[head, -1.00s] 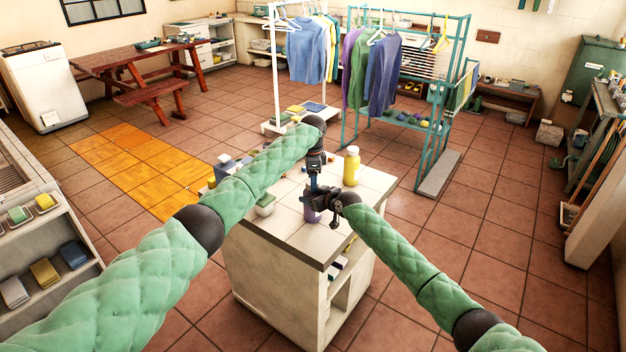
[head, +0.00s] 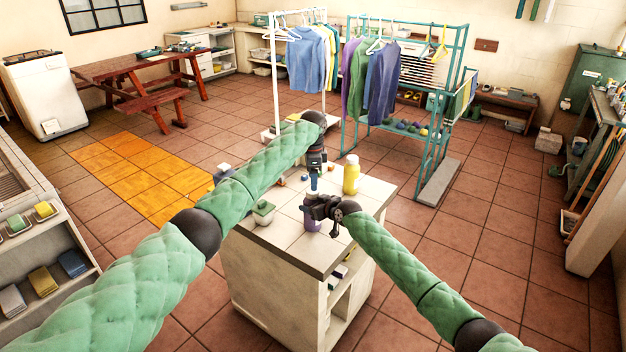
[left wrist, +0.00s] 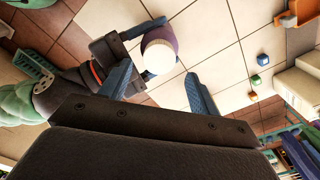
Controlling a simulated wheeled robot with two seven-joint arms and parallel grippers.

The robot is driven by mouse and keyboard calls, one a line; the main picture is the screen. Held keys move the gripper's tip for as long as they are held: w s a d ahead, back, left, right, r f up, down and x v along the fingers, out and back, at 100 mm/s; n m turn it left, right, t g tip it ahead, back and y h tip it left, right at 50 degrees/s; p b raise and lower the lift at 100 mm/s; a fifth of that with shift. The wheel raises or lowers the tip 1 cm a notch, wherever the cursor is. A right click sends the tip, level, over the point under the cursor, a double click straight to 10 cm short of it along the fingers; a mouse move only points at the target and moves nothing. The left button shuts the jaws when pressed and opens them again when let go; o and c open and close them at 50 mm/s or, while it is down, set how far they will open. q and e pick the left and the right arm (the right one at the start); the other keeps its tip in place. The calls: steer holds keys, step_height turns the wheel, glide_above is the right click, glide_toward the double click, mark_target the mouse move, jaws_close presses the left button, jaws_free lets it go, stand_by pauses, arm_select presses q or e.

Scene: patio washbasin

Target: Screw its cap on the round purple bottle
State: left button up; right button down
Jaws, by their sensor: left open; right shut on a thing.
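The round purple bottle (head: 312,221) stands on the small tiled counter, partly hidden by my right gripper (head: 318,207), which is shut on it. In the left wrist view the purple bottle (left wrist: 168,34) shows its side behind a white ribbed round cap (left wrist: 159,57), which sits at its mouth. How tightly the cap is seated cannot be told. My left gripper (left wrist: 160,84) is open, its two blue fingers on either side of the cap with gaps visible. In the head view the left gripper (head: 314,187) points down above the bottle.
A yellow bottle (head: 351,178) stands on the counter (head: 285,236) behind my right gripper. A green-lidded pot (head: 263,212) is at the left.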

arm_select(q)
steer(key=shift+r, duration=0.1)
steer(key=shift+w+r, duration=0.2)
steer(key=shift+r, duration=0.1)
steer(key=r+n, duration=0.1)
steer(key=a+r+n, duration=0.1)
steer(key=r, duration=0.1)
steer(key=shift+w+a+r+n+y, duration=0.15)
steer(key=shift+w+a+n+y, duration=0.15)
steer(key=shift+w+a+n, duration=0.1)
steer(key=n, duration=0.3)
steer(key=s+d+n, duration=0.1)
steer(key=n, duration=0.1)
steer(key=shift+f, duration=0.35)
steer(key=n, duration=0.2)
steer(key=shift+s+d+n, duration=0.1)
steer(key=shift+d+n, duration=0.2)
steer(key=n, duration=0.4)
